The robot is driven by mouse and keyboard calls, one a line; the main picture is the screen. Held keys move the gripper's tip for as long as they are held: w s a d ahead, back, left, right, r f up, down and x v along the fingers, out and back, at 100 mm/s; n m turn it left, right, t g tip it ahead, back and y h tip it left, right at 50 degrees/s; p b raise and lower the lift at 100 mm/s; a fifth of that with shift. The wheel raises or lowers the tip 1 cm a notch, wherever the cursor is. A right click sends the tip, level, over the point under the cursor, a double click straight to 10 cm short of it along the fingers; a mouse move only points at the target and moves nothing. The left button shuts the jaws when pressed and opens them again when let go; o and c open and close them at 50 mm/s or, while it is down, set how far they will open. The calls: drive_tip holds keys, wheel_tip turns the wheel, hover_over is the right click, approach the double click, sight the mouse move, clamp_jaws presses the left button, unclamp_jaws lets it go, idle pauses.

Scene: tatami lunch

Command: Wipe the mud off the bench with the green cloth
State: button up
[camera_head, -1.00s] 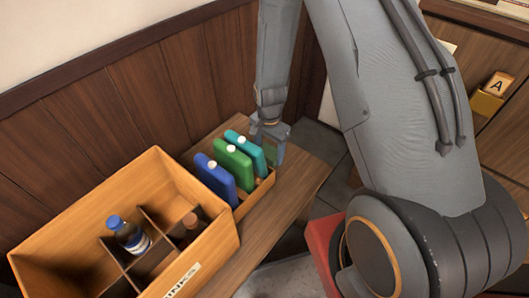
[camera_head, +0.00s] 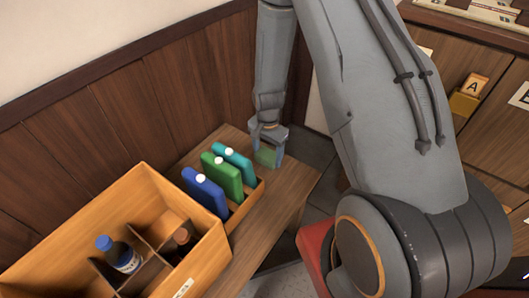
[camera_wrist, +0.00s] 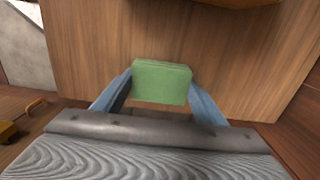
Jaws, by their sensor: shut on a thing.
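My gripper (camera_head: 268,148) points down at the far end of the wooden bench (camera_head: 280,205), just right of a rack of flat bottles. It is shut on the green cloth (camera_head: 265,157), which looks like a folded block. In the wrist view the cloth (camera_wrist: 162,82) sits between the two blue-grey fingers, over a brown wood-grained surface. I cannot tell whether the cloth touches the bench. I make out no mud in either view; the cloth and gripper may hide some of the bench.
A small wooden rack (camera_head: 240,212) holds a blue bottle (camera_head: 205,192), a green bottle (camera_head: 222,175) and a teal bottle (camera_head: 233,162), close left of my gripper. A large divided wooden crate (camera_head: 205,262) with bottles stands in front. The dark wall (camera_head: 130,125) runs behind. The bench's right side is clear.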

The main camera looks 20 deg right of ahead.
sight(261, 169)
drive_tip(key=shift+s+a+f+p, duration=0.2)
drive_tip(key=shift+s+a+p, duration=0.6)
drive_tip(key=shift+s+a, duration=0.85)
